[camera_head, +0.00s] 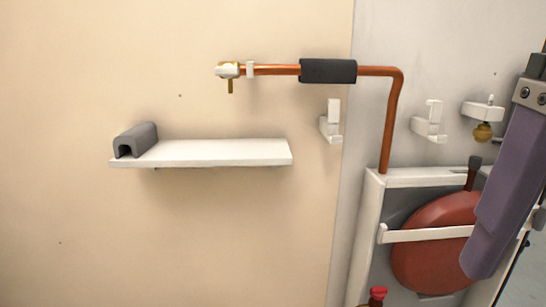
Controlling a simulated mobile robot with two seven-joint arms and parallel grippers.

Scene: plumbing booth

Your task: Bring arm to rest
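Neither gripper shows in the head view; no fingers are visible. A purple-grey part, which looks like a link of my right arm (505,195), slants down across the right edge. It has a grey plate with screws near its top. It stands in front of part of a red round tank (430,245) and hides the tank's right side. My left arm is not in the picture.
A white shelf (225,153) carries a grey insulation piece (136,140). White brackets (331,122) (430,122) stick out from the wall.

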